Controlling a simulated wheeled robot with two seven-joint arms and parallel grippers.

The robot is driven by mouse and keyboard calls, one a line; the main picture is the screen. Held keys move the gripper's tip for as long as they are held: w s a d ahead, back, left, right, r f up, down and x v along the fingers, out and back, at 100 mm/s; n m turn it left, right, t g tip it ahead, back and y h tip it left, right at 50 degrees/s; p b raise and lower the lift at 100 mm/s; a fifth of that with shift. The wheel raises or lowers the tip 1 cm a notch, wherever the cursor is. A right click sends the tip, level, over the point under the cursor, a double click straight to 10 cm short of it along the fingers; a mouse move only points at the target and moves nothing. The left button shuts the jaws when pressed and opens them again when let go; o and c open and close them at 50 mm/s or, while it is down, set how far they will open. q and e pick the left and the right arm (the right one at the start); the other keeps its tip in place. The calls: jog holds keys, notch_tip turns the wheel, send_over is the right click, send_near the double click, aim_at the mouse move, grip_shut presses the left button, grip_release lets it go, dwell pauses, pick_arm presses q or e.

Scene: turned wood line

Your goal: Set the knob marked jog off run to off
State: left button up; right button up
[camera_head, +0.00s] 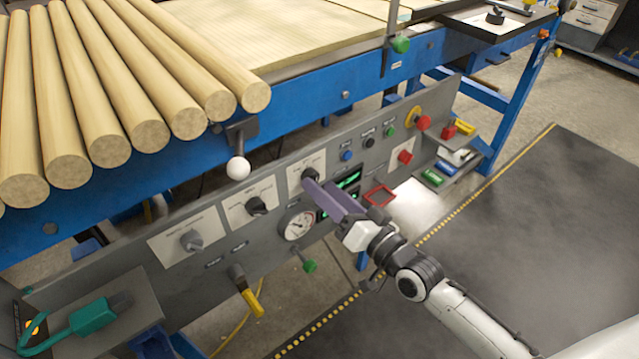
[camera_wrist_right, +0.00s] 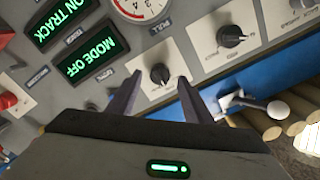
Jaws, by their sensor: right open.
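My right gripper (camera_head: 318,190) is open and empty, its purple-grey fingers reaching to the panel's rightmost dark knob (camera_head: 309,172). In the right wrist view that knob (camera_wrist_right: 160,73) sits on a white plate, framed between the two fingertips of the right gripper (camera_wrist_right: 157,92); I see no clear contact. Two more knobs, a dark one (camera_head: 257,206) and a grey one (camera_head: 191,240), are further left on their own plates. The plate lettering is too small to read, so I cannot tell which is jog off run. A green display (camera_wrist_right: 83,62) reads MODE OFF.
A round gauge (camera_head: 298,225) is beside the gripper. A green-handled valve (camera_head: 309,265) and a yellow lever (camera_head: 248,293) stick out below. A white ball handle (camera_head: 238,168) hangs above the panel, under wooden rods (camera_head: 100,90). Red buttons (camera_head: 422,122) are at the right.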

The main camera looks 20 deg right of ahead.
pick_arm(q)
jog(key=shift+w+r, duration=0.35)
pick_arm(e)
jog(key=v, duration=0.8)
pick_arm(q)
jog(key=shift+s, duration=0.1)
pick_arm(e)
jog(key=shift+w, duration=0.1)
pick_arm(q)
jog(key=p+v, duration=0.1)
jog(key=p, duration=0.2)
jog(key=shift+a+r, duration=0.15)
jog(key=shift+r, duration=0.15)
pick_arm(e)
jog(key=s+a+f+n+g+h, duration=0.1)
jog(key=s+a+f+n+g, duration=0.1)
jog(key=s+f, duration=0.6)
jog(key=s+a+f+n+g+h, duration=0.2)
jog(key=s+f+n+g, duration=0.2)
jog(key=s+f+g, duration=0.2)
notch_tip(320, 180, down, 3)
jog(key=shift+s+f+h, duration=0.2)
jog(key=shift+s+h, duration=0.1)
jog(key=shift+s, duration=0.85)
pick_arm(q)
jog(key=shift+r, duration=0.2)
jog(key=shift+f, duration=0.1)
pick_arm(e)
jog(key=shift+c, duration=0.4)
